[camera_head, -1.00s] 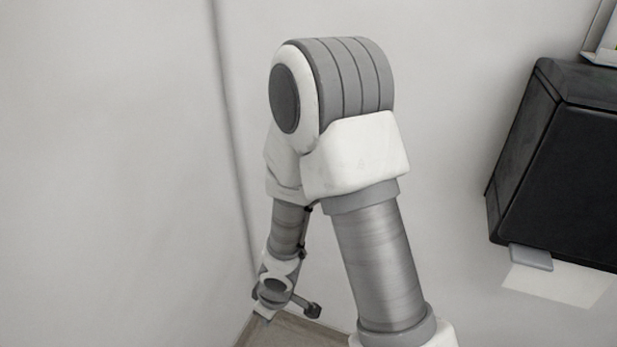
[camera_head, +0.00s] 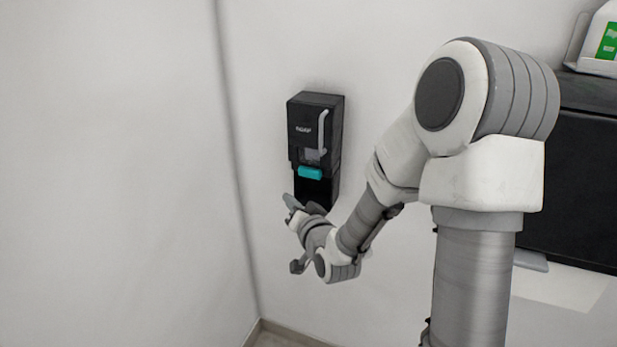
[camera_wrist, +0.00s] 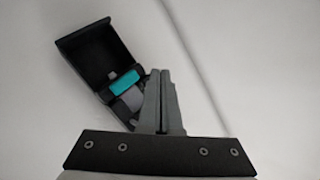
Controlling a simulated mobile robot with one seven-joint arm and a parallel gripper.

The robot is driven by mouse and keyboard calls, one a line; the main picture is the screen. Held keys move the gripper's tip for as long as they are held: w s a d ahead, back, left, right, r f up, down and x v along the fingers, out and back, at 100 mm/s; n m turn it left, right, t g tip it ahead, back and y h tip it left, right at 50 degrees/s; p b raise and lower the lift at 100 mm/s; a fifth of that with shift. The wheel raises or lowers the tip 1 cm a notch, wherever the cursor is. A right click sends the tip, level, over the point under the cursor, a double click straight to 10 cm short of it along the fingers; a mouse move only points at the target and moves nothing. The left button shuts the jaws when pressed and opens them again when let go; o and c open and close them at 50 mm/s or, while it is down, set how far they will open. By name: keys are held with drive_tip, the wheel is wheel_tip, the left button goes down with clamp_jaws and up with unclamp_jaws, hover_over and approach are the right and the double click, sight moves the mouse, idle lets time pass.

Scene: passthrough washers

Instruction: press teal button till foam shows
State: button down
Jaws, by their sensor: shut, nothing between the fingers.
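A black soap dispenser (camera_head: 303,130) hangs on the wall near the corner, with a teal button (camera_head: 310,173) low on its front. In the wrist view the dispenser (camera_wrist: 88,50) is seen from below, tilted, with the teal button (camera_wrist: 119,83) left of my fingers. My gripper (camera_head: 288,199) is just below and left of the button in the head view. In the wrist view my gripper (camera_wrist: 161,74) has its fingers together and empty. The fingertips look apart from the button, though the exact gap cannot be told. No foam is visible.
A large black paper dispenser (camera_head: 570,185) is on the wall at the right, with white paper (camera_head: 558,288) below it. A white container with a green label (camera_head: 605,45) stands on top. The wall left of the corner is bare.

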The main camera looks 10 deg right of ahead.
sight(306, 173)
idle(0.3)
drive_tip(key=w+d+p, duration=0.1)
drive_tip(key=w+d, duration=0.4)
drive_tip(key=w, duration=0.2)
idle(0.3)
drive_tip(key=shift+w+d+f, duration=0.1)
drive_tip(key=shift+w+d, duration=0.05)
drive_tip(key=shift+w, duration=0.05)
idle(1.8)
drive_tip(key=shift+w+d, duration=0.2)
drive_tip(key=shift+w, duration=0.05)
drive_tip(key=shift+w+d, duration=0.5)
drive_tip(key=shift+w, duration=0.15)
idle(1.3)
drive_tip(key=shift+b, duration=0.3)
drive_tip(key=shift+s+a+b, duration=0.35)
drive_tip(key=shift+s+a, duration=0.4)
drive_tip(key=shift+s, duration=0.25)
